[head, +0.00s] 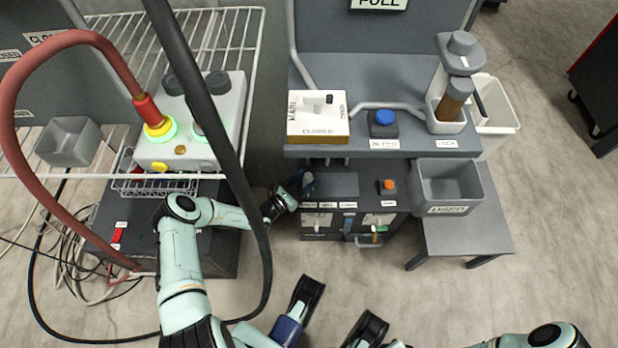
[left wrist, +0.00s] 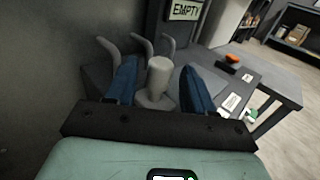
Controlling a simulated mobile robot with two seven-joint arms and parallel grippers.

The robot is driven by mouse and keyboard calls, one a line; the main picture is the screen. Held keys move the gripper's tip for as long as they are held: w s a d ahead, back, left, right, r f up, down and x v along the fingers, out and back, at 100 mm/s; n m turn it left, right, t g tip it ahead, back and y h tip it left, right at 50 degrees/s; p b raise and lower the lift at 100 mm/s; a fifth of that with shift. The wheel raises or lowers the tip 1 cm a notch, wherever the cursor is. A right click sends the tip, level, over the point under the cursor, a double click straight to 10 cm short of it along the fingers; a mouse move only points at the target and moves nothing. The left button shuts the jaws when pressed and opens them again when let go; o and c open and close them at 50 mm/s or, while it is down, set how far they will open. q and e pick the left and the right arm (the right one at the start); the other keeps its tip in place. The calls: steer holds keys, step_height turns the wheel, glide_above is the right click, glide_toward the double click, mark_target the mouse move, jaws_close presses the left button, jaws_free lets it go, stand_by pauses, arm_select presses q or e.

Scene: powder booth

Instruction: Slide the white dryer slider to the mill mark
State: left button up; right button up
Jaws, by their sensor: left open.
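My left gripper (head: 300,187) is at the left end of the dark unit (head: 340,186) under the grey shelf. In the left wrist view it (left wrist: 160,82) is open, its two blue fingers on either side of a pale upright knob (left wrist: 158,76), which looks like the white slider. A gap shows between the knob and each finger. Small white labels (head: 348,205) run along the unit's front edge. They are too small to read, so I cannot tell which is the mill mark.
An orange button (head: 388,185) sits on the unit's right side, and it also shows in the left wrist view (left wrist: 232,59). A grey bin (head: 447,185) stands to its right. A white box (head: 318,117) is on the shelf above. A red hose (head: 40,60) and black cable hang at the left.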

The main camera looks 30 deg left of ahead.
arm_select(q)
steer(key=shift+x, duration=1.1)
arm_select(e)
steer(key=shift+s+f+g, duration=0.3)
steer(key=shift+s+f, duration=0.1)
steer(key=shift+s, duration=0.35)
